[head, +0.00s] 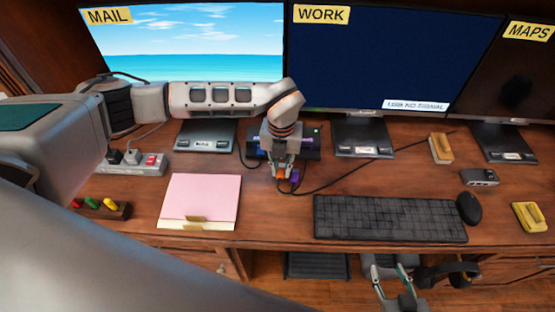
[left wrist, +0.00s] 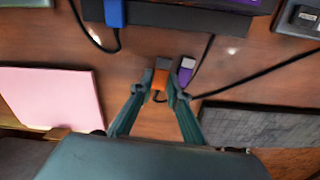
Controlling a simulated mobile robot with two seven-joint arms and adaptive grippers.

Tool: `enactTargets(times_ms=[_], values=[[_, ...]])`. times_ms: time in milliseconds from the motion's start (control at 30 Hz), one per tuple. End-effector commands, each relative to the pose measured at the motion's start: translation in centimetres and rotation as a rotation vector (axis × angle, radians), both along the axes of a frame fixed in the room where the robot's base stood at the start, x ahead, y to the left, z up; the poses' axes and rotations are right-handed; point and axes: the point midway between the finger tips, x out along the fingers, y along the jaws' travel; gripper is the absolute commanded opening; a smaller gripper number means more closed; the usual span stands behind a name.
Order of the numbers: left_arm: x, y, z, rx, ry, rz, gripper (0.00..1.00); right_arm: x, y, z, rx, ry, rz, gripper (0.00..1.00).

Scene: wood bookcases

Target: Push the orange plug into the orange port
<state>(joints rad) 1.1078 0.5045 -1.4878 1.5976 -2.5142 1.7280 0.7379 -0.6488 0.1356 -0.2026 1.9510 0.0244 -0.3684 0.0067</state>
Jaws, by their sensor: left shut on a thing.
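My left gripper (head: 283,171) is shut on the orange plug (left wrist: 160,84) above the desk, in front of the black hub (head: 313,146). The plug's metal end points toward the hub, with a visible gap between them in the left wrist view. A purple plug (left wrist: 185,73) with a cable is close beside my right-hand finger. A blue plug (left wrist: 114,13) is at the hub's (left wrist: 185,15) left part. I cannot make out the orange port; my arm partly hides the hub in the head view. My right gripper (head: 393,277) is open and empty below the desk's front edge.
Pink paper (head: 201,198) lies left of the plug and a keyboard (head: 388,218) right, with a mouse (head: 469,208) beyond. Monitors stand behind. A power strip (head: 133,161) is at the left. A black cable crosses the desk.

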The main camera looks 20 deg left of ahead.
Motion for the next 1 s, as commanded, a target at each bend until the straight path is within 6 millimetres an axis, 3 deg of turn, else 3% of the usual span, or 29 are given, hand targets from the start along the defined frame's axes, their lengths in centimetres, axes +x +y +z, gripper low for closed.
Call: enactTargets(times_ms=[200, 633, 1000], values=[[-0.2, -0.4, -0.5, -0.001, 0.005, 0.108, 0.01, -0.1, 0.0, 0.2, 0.0, 0.002, -0.001, 0.4], [-0.2, -0.3, -0.5, 0.0, 0.004, 0.118, 0.01, -0.1, 0.0, 0.1, 0.0, 0.004, -0.002, 0.4], [2.4, 0.4, -0.7, 0.0, 0.003, 0.12, 0.01, -0.1, 0.6, -0.8, 0.009, -0.002, 0.005, 0.4]])
